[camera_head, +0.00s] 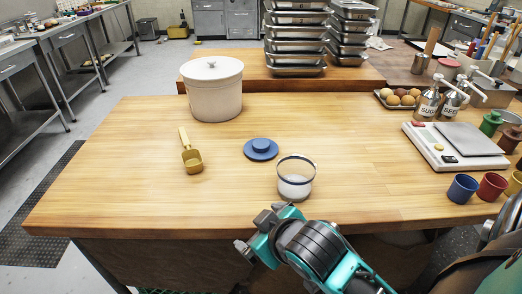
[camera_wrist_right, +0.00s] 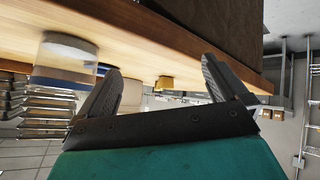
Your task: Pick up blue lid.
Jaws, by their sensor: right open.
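The blue lid (camera_head: 261,149) lies flat on the wooden table, a round disc with a raised knob. A clear glass jar (camera_head: 295,180) with a dark rim and white contents stands just in front of it, to the right. My right gripper (camera_head: 258,228) is open and empty at the table's front edge, nearer to me than the jar and lid. In the tilted right wrist view, the fingers (camera_wrist_right: 160,68) are apart with nothing between them; the jar (camera_wrist_right: 66,62) shows at the left, with a bit of blue beside it, probably the lid. My left gripper is not in view.
A brass scoop (camera_head: 191,158) lies left of the lid, and a white lidded crock (camera_head: 212,91) stands behind. Stacked metal trays (camera_head: 296,45) are at the back. A scale (camera_head: 455,144) and small coloured cups (camera_head: 462,188) stand right. The table's left front is clear.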

